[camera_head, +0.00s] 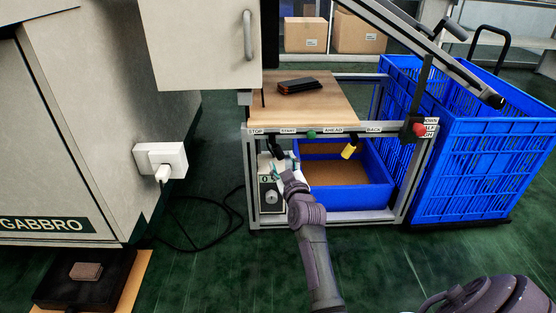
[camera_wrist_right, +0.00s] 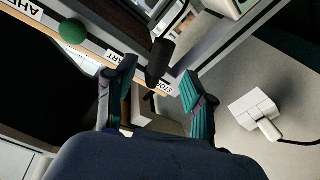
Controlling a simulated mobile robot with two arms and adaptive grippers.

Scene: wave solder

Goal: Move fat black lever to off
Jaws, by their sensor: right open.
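The fat black lever (camera_head: 277,147) hangs at the front rail of the workbench, below the STOP and START labels. In the right wrist view the black lever (camera_wrist_right: 159,62) stands out from the rail beside the STOP label (camera_wrist_right: 158,86). My right gripper (camera_head: 283,166) is just below the lever in the head view. In the wrist view my right gripper (camera_wrist_right: 158,72) is open, its teal fingers on either side of the lever with a gap to each. I cannot tell how deep the lever sits between them. My left gripper is not in view.
A green knob (camera_head: 311,134), a yellow lever (camera_head: 349,152) and a red knob (camera_head: 419,129) sit along the same rail. A grey control box (camera_head: 271,197) is under the black lever. A blue bin (camera_head: 363,197) stands below the bench, a blue crate (camera_head: 470,170) to the right.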

